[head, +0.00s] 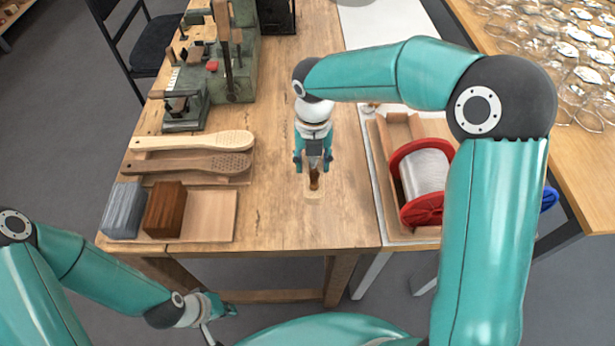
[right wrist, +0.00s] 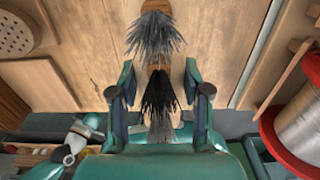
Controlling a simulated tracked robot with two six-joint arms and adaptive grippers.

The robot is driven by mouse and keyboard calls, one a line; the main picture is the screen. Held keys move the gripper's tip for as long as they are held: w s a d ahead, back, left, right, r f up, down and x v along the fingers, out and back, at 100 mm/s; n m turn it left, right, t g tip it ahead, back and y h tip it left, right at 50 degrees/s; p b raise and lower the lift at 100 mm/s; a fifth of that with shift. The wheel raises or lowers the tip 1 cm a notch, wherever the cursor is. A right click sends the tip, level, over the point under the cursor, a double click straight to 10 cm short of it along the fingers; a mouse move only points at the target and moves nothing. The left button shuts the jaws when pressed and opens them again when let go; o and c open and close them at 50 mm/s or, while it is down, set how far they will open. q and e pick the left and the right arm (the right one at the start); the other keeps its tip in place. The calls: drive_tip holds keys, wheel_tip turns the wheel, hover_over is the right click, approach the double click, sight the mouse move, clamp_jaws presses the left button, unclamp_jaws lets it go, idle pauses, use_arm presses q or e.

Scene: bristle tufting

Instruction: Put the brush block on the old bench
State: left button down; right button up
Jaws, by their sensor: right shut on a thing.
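My right gripper (head: 314,166) points down over the wooden bench (head: 281,218). It is shut on a small brown wooden piece that looks like the brush block (head: 314,180). A pale wooden patch or piece (head: 313,196) shows right below it; I cannot tell whether they touch. In the right wrist view, a grey bristle tuft (right wrist: 152,36) and a black tuft (right wrist: 158,92) show in line between and beyond the fingers of the right gripper (right wrist: 160,92). My left gripper (head: 217,314) is low at the left, off the bench's front edge, and its jaws are unclear.
A tray (head: 212,214) with a grey block (head: 122,209) and a brown block (head: 164,209) lies at the left. Two perforated brush boards (head: 192,141) lie behind it. A machine (head: 238,75) stands at the back. A red-flanged spool (head: 425,176) is at the right. The bench middle is clear.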

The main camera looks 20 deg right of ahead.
drive_tip(key=shift+f, duration=3)
drive_tip(key=shift+f, duration=0.15)
drive_tip(key=o, duration=1.2)
wheel_tip(320, 180, up, 12)
drive_tip(key=shift+r, duration=0.2)
